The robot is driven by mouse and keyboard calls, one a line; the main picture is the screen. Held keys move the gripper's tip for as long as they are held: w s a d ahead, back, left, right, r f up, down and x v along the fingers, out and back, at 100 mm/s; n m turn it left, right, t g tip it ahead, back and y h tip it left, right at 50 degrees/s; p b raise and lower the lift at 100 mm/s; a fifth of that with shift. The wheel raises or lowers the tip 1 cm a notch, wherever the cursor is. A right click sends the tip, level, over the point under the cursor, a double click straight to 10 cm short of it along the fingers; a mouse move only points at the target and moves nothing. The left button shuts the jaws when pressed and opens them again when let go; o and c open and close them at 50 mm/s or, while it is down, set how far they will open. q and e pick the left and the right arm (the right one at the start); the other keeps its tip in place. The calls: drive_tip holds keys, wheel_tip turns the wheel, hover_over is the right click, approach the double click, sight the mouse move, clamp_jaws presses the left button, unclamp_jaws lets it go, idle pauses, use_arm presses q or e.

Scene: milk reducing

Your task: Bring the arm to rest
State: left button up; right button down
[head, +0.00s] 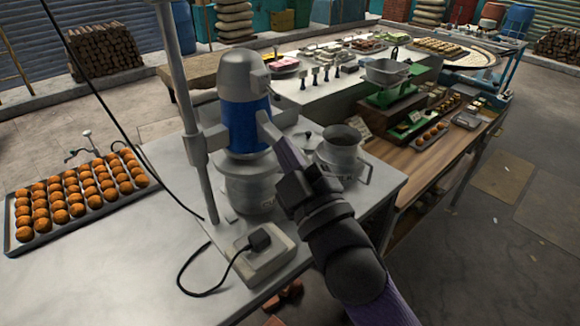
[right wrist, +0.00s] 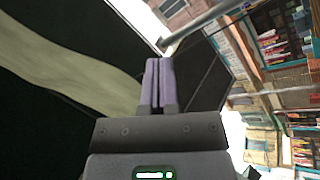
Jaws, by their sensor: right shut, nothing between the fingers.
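My right gripper (head: 284,150) reaches in from the bottom right in the head view. Its purple fingers lie in front of the blue and grey machine (head: 243,100) on the metal table (head: 130,260). Whether they touch the machine cannot be told. In the right wrist view the two fingers (right wrist: 159,84) are pressed together with nothing between them. My left gripper is in neither view.
A power box (head: 262,262) with a black cable is at the machine's foot. A tray of round orange-brown sweets (head: 20,240) lies at left. A wooden counter (head: 415,178) stands at right, with open floor beyond.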

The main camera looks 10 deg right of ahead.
drive_tip(key=shift+s+d+f, duration=0.15)
drive_tip(key=shift+s+f, duration=0.1)
drive_tip(key=shift+s, duration=0.2)
